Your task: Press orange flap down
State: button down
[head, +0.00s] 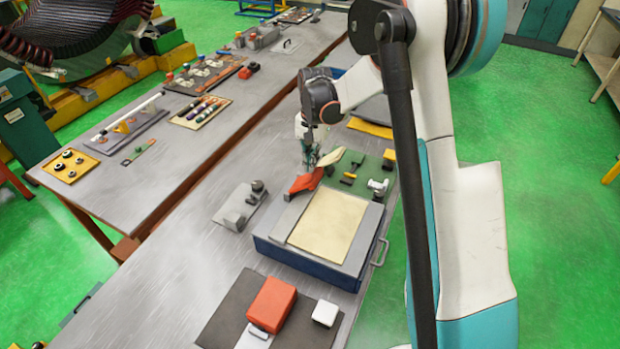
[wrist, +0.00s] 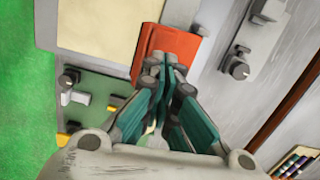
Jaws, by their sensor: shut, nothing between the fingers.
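The orange flap (head: 305,183) sits at the far left corner of the blue box, beside its cream panel. It looks tilted in the head view. In the wrist view the orange flap (wrist: 168,40) lies straight beyond my fingertips, its near part hidden by them. My gripper (head: 309,165) points down at the flap's far end; it also shows in the wrist view (wrist: 167,68). Its fingers are shut with nothing between them. I cannot tell whether the fingertips touch the flap.
The blue box (head: 305,268) carries a cream panel (head: 328,226) and stands next to a green board (head: 342,187) with small fittings. A grey clamp-like fixture (head: 240,205) stands to the left. A red block (head: 272,303) lies on a dark mat in front. Bare tabletop lies between.

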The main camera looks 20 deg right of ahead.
aim_at(311, 175)
jog(key=shift+f, duration=0.6)
notch_tip(311, 175, down, 5)
jog(key=b, duration=0.4)
jog(key=shift+r, duration=0.3)
jog(key=shift+w+d+r, duration=0.25)
jog(key=shift+w+d, duration=0.25)
jog(key=shift+w, duration=0.1)
jog(key=shift+w+d+r, duration=0.25)
jog(key=shift+w+d, duration=0.2)
jog(key=shift+w, duration=0.15)
